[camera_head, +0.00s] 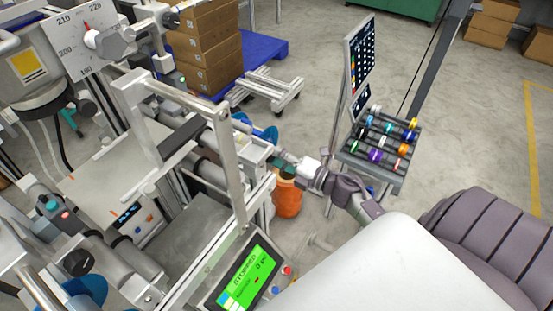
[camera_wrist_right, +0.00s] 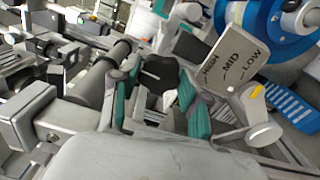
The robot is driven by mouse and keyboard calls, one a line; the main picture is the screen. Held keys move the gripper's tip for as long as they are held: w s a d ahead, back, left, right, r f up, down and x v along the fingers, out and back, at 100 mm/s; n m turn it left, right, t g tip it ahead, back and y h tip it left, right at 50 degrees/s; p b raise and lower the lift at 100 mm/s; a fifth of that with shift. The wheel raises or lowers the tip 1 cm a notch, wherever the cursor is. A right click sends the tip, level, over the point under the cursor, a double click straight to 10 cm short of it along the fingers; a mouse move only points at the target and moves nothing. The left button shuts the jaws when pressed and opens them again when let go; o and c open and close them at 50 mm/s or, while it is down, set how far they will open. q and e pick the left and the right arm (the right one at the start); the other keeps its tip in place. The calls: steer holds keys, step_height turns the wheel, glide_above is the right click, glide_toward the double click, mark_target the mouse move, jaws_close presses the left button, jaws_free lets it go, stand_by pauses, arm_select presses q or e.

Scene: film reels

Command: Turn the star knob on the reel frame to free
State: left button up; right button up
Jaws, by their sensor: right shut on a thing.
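The black star knob (camera_wrist_right: 160,72) sits between the teal-padded fingers of my right gripper (camera_wrist_right: 161,80) in the right wrist view. The gripper is shut on it, and the fingers cover its sides. In the head view my right gripper (camera_head: 284,161) reaches in from the right to the end of the metal reel frame (camera_head: 236,140). The knob cannot be made out there. A plate marked HIGH, MID and LOW (camera_wrist_right: 232,62) stands right of the knob in the wrist view. My left gripper is not in view.
A blue reel (camera_wrist_right: 262,22) is close behind the plate. An orange container (camera_head: 287,197) stands below my right gripper. A rack of coloured rolls (camera_head: 380,145) is to the right. A green screen (camera_head: 245,275) reads STOPPED. Open floor lies beyond the rack.

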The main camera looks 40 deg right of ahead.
steer(key=shift+f+n, duration=0.1)
steer(key=shift+n, duration=0.2)
steer(key=o, duration=1.1)
steer(key=shift+s, duration=0.1)
steer(key=shift+c, duration=0.2)
steer(key=shift+o, duration=0.4)
steer(key=v, duration=1.2)
